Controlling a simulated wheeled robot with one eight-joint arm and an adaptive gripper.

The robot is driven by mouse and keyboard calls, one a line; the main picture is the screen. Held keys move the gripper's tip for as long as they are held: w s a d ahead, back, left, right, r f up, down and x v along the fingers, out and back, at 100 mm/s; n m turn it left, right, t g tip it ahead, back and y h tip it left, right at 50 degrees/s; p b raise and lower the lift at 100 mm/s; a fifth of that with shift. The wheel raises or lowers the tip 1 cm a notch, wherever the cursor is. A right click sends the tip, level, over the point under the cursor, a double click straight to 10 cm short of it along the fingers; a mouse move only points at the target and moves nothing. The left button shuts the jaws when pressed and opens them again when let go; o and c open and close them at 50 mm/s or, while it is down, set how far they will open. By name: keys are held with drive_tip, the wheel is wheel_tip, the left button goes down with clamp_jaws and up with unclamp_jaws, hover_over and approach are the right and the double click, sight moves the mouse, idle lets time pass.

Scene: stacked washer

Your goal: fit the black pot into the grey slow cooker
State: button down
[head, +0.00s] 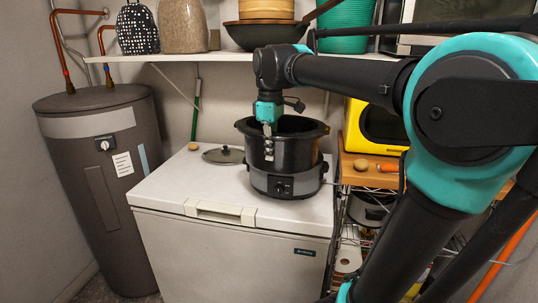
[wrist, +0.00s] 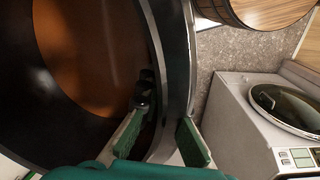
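The black pot (head: 285,148), a deep glossy oval vessel, is in the middle of the head view. It stands upright over the grey slow cooker (head: 286,184), whose grey band and front dial show below it on the white chest lid. The pot's underside is hidden, so I cannot tell whether it is fully seated. My gripper (head: 268,140) is at the pot's near-left rim, pointing down. In the wrist view, the fingers (wrist: 160,138) are on either side of the pot's wall (wrist: 178,60), one inside and one outside, and appear closed on it.
The white chest freezer (head: 235,240) carries a dark round lid (head: 223,155) and a small brown object (head: 193,146) left of the cooker. A loaded shelf (head: 180,57) runs above. A yellow appliance (head: 376,132) and wooden-topped rack (head: 365,175) stand close at right.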

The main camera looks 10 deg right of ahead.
drive_tip(key=shift+w+d, duration=0.55)
drive_tip(key=shift+w, duration=1.1)
drive_tip(key=shift+w+d, duration=0.55)
drive_tip(key=shift+w, duration=1.15)
drive_tip(key=shift+w+d, duration=0.55)
drive_tip(key=shift+w, duration=1.1)
drive_tip(key=shift+f, duration=0.5)
drive_tip(key=shift+f, duration=0.35)
drive_tip(key=shift+f, duration=0.45)
drive_tip(key=shift+f, duration=1.05)
drive_tip(key=shift+f, duration=0.45)
drive_tip(key=shift+f, duration=0.65)
